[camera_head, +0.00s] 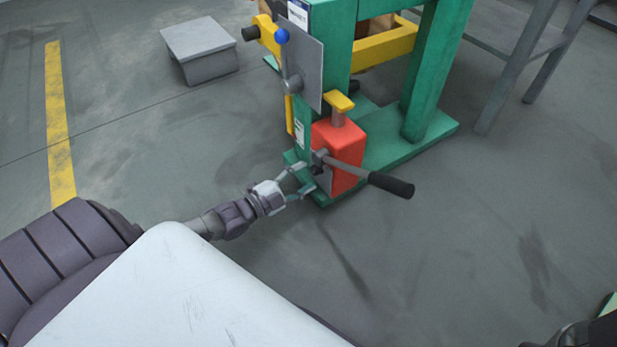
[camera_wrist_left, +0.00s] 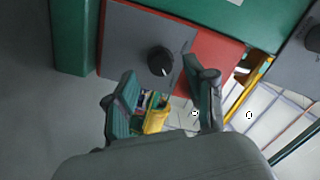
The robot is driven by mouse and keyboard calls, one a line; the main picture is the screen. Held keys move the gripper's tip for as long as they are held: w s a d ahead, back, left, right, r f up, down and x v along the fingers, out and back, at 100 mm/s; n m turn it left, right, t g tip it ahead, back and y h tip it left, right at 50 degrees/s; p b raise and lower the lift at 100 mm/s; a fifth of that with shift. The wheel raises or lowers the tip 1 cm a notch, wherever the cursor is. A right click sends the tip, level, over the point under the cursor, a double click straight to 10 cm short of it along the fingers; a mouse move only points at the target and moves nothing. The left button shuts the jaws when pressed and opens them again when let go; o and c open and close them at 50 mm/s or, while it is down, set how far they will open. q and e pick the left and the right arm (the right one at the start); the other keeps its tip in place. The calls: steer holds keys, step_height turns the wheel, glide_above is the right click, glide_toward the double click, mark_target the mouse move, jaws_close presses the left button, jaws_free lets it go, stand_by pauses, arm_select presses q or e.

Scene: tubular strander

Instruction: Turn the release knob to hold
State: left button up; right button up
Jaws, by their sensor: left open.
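The release knob (camera_wrist_left: 160,61) is a small black round knob on a grey plate (camera_wrist_left: 128,40) on the red box, in the left wrist view. My left gripper (camera_wrist_left: 167,80) is open, with its two fingers apart on either side below the knob and nothing between them. In the head view the left gripper (camera_head: 307,177) is close to the lower left face of the red box (camera_head: 346,141). I cannot tell whether it touches the knob. The knob's marks are not readable.
A lever with a black handle (camera_head: 391,184) sticks out from the red box to the right, near the gripper. A yellow-topped plunger (camera_head: 340,102) stands on the box. The green frame (camera_head: 424,70) rises behind. A grey block (camera_head: 198,50) stands back left. Floor in front is clear.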

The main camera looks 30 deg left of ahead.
mark_target(316, 170)
arm_select(q)
steer(key=shift+b+x, duration=0.4)
steer(key=shift+x, duration=0.7)
jaws_close()
